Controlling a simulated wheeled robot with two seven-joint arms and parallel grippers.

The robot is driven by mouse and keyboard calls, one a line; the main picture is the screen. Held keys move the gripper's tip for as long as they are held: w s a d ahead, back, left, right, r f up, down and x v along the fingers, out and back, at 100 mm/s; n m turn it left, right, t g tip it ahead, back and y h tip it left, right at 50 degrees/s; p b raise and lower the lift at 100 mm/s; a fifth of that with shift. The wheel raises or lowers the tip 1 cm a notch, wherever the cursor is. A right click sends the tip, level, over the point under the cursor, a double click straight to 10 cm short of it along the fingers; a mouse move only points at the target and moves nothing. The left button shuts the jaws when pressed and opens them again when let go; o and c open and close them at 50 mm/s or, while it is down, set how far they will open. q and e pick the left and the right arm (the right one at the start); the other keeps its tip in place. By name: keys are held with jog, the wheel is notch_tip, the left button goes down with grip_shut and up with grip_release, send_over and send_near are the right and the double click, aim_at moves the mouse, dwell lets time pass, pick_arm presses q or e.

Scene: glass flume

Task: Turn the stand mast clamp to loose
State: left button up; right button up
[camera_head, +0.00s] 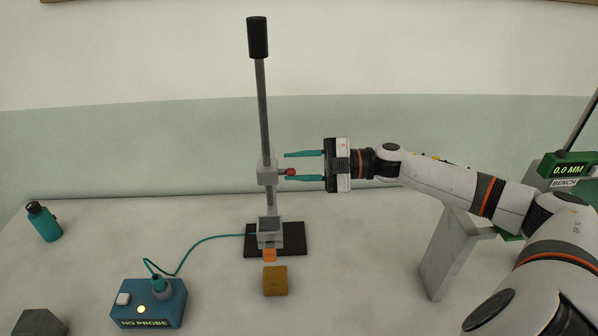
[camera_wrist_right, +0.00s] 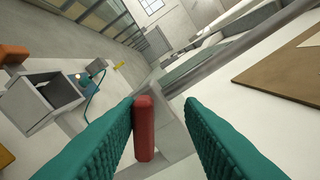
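The stand mast (camera_head: 262,105) is a grey upright pole with a black top, rising from a black base (camera_head: 293,238). The mast clamp (camera_head: 267,174) is a light grey block partway up the mast, with a red lever (camera_head: 291,172) on its right side. My right gripper (camera_head: 286,167) is open, its teal fingers pointing left on either side of the red lever. In the right wrist view the red lever (camera_wrist_right: 144,128) lies between the fingers (camera_wrist_right: 160,104), close to or touching the left one; contact is unclear. My left gripper is out of view.
A blue box (camera_head: 150,303) reading "NO PROBE" stands at front left, with a teal cable (camera_head: 190,243) running towards the stand. An orange-brown block (camera_head: 275,281) sits in front of the base. A teal bottle (camera_head: 44,222) stands far left. A green display (camera_head: 566,165) is at right.

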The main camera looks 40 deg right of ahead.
pick_arm(q)
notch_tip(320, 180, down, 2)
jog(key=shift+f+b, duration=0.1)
jog(key=shift+b, duration=0.8)
pick_arm(e)
notch_tip(320, 180, up, 9)
jog(key=shift+f, duration=0.15)
